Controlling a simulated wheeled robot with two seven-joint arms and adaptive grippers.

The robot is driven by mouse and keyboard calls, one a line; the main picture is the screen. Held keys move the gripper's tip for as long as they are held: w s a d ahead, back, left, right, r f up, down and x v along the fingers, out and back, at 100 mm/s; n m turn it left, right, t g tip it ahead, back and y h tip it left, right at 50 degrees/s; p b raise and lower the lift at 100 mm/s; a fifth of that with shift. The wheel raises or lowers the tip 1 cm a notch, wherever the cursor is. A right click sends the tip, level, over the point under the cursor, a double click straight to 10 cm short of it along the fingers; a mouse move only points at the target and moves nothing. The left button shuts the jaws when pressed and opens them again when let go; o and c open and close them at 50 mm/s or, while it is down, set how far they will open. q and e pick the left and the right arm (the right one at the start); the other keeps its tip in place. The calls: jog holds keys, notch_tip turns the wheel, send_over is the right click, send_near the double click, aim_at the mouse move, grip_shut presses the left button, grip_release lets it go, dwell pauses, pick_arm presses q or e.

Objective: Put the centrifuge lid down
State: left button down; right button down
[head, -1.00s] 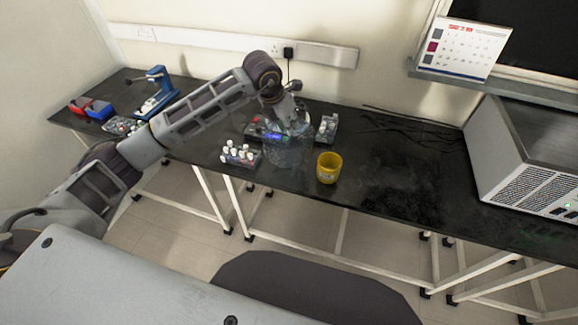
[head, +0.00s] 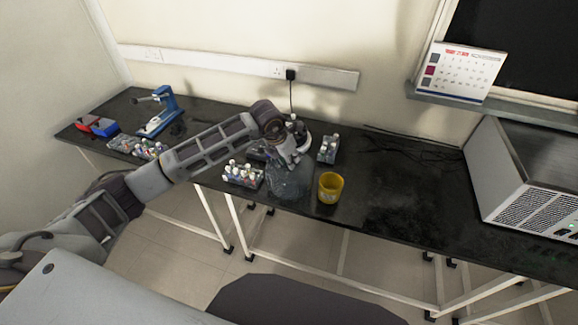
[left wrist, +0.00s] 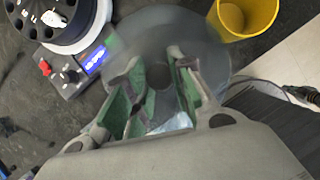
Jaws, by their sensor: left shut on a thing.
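The centrifuge lid (head: 287,182) is a clear, smoky round cover, low over the front of the black bench, left of the yellow cup. It fills the upper middle of the left wrist view (left wrist: 205,52). My left gripper (head: 289,160) is shut on the lid's top at its centre; its green-padded fingers also show in the left wrist view (left wrist: 157,92). I cannot tell whether the lid touches the bench. The centrifuge (head: 303,142) stands uncovered behind the gripper, partly hidden. Its rotor and lit blue display (left wrist: 95,60) show in the left wrist view. My right gripper is not in view.
The yellow cup (head: 330,188) stands close to the lid's right. A tube rack (head: 243,176) is close on its left, and a smaller rack (head: 328,149) is behind. Bare bench (head: 400,195) lies to the right, before a grey box-shaped machine (head: 525,170).

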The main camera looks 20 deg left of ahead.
pick_arm(q)
jog(key=shift+f, duration=1.85)
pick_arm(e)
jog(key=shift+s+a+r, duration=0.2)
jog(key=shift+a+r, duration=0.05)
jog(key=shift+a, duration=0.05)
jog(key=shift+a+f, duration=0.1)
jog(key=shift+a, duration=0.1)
pick_arm(q)
jog(key=c, duration=1.2)
grip_release()
jog(key=shift+f, duration=0.1)
jog(key=shift+c, duration=0.2)
jog(key=shift+p, duration=0.3)
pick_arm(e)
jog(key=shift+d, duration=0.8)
